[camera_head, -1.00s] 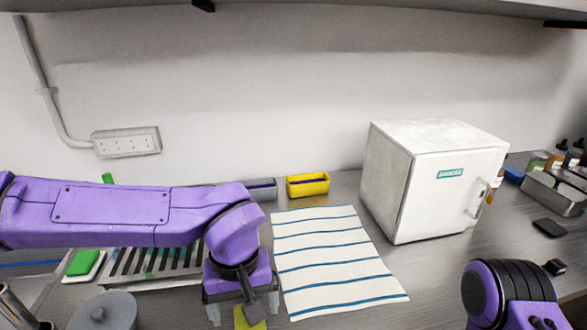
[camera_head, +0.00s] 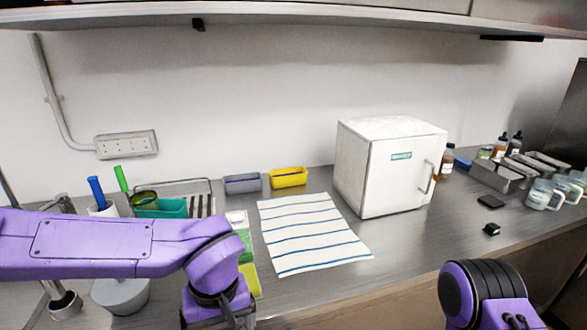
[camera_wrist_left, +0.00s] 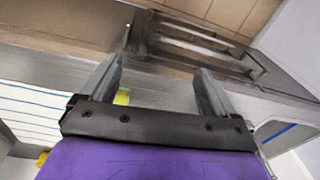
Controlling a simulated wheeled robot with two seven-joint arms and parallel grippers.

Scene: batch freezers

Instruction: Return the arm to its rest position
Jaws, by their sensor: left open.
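My left arm (camera_head: 90,245) is purple and reaches in from the left in the head view. Its gripper (camera_head: 215,318) is at the bottom edge, partly cut off, in front of the yellow and green sponges. In the left wrist view my left gripper (camera_wrist_left: 158,75) has its two fingers wide apart with nothing held between them. My right arm (camera_head: 485,295) shows only as a purple and black joint at the bottom right; its gripper is out of view.
A striped towel (camera_head: 305,235) lies on the counter beside a white freezer (camera_head: 390,165), its door shut. Yellow (camera_head: 289,177) and grey (camera_head: 242,184) bins stand behind. A grey lidded pot (camera_head: 120,296) is below my left arm. Metal trays (camera_head: 497,176) and beakers are at right.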

